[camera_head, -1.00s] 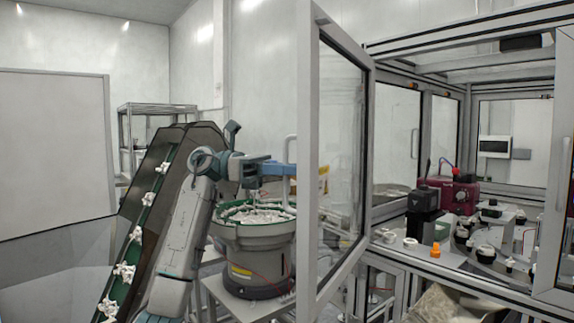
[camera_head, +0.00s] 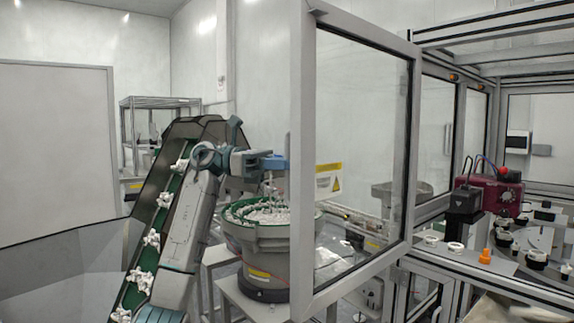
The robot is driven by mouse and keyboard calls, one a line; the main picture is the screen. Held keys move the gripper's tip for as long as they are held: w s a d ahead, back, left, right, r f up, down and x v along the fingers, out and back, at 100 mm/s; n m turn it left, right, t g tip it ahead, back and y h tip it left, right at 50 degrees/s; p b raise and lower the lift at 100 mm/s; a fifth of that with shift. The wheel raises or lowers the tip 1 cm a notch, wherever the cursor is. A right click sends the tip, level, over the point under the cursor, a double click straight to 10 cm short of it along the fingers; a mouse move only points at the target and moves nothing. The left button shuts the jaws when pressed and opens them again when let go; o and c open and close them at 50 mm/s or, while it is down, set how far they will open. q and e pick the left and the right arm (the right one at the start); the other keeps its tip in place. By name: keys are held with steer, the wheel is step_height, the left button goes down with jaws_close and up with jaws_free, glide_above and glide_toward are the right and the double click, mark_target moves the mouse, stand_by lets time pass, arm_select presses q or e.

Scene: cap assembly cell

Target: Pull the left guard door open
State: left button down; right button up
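The left guard door (camera_head: 302,200) is a grey metal frame around a clear pane. It stands swung out from the cell frame, its free upright nearest me and its far upright (camera_head: 410,150) at the cell. My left gripper (camera_head: 277,164), with blue fingers, comes in from the left and reaches the free upright at mid height. Its fingertips end at or behind that upright. The door handle is hidden there, so I cannot tell whether the fingers are closed on it. My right gripper is not in view.
A bowl feeder (camera_head: 262,240) with white caps stands below my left gripper. An inclined conveyor (camera_head: 150,225) carrying white parts rises behind my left arm. Inside the cell stand a black and dark red device (camera_head: 490,195) and an orange part (camera_head: 485,256). Floor at the left looks clear.

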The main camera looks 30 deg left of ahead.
arm_select(q)
steer(key=c, duration=1.6)
jaws_free()
steer(key=shift+o, duration=0.2)
steer(key=s+a+b, duration=0.2)
steer(key=a+b, duration=0.1)
steer(key=a, duration=0.7)
steer(key=shift+a, duration=0.35)
steer(key=shift+s, duration=0.1)
